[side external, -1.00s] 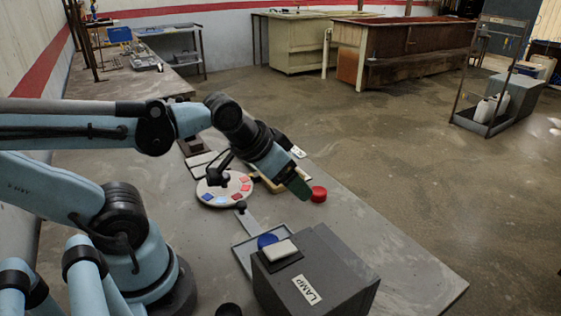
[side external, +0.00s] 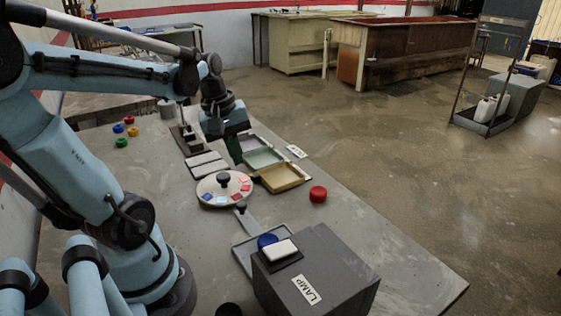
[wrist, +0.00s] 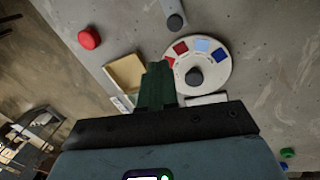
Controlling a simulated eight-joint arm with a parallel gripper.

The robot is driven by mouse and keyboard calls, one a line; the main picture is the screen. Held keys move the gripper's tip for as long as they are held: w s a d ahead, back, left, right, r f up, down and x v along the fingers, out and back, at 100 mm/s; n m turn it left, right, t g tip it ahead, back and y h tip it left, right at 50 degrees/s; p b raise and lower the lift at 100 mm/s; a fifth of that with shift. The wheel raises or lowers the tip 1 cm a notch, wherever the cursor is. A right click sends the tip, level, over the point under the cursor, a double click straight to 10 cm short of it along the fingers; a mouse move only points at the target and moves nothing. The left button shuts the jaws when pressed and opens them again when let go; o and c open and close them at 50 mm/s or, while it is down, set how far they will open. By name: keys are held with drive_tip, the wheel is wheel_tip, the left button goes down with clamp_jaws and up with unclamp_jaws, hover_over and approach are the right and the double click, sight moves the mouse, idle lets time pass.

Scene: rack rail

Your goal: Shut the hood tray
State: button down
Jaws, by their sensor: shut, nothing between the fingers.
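The grey hood box (side external: 318,275) labelled LAMP stands at the near end of the bench. A shallow grey tray (side external: 242,258) sticks out from its left side, with a blue round piece (side external: 267,240) at its box end. A flat grey bar (side external: 246,221) with a dark knob (side external: 241,206) runs from the tray towards the dial. The knob end also shows at the top of the wrist view (wrist: 175,21). My gripper (side external: 234,150) is shut and empty, beside the open compartments at the back, well away from the tray.
A round dial (side external: 225,188) with coloured patches and a black knob lies between my gripper and the tray. Open compartments (side external: 264,158), a red round piece (side external: 318,194), and white slabs (side external: 206,165) are nearby. Small coloured pieces lie back left.

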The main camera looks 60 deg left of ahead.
drive_tip(key=s+a+n+h, duration=0.3)
drive_tip(key=s+a+n, duration=0.3)
drive_tip(key=a+n, duration=0.15)
drive_tip(key=shift+n+g, duration=0.4)
drive_tip(key=shift+n, duration=0.05)
drive_tip(key=x, duration=1)
drive_tip(key=shift+w+f, duration=0.1)
drive_tip(key=shift+w, duration=0.1)
drive_tip(key=d, duration=0.1)
drive_tip(key=w+d, duration=0.1)
drive_tip(key=shift+d+f, duration=0.1)
drive_tip(key=shift+d, duration=0.15)
drive_tip(key=shift+w+d+f, duration=0.1)
drive_tip(key=shift+w+d, duration=0.25)
drive_tip(key=shift+d, duration=0.2)
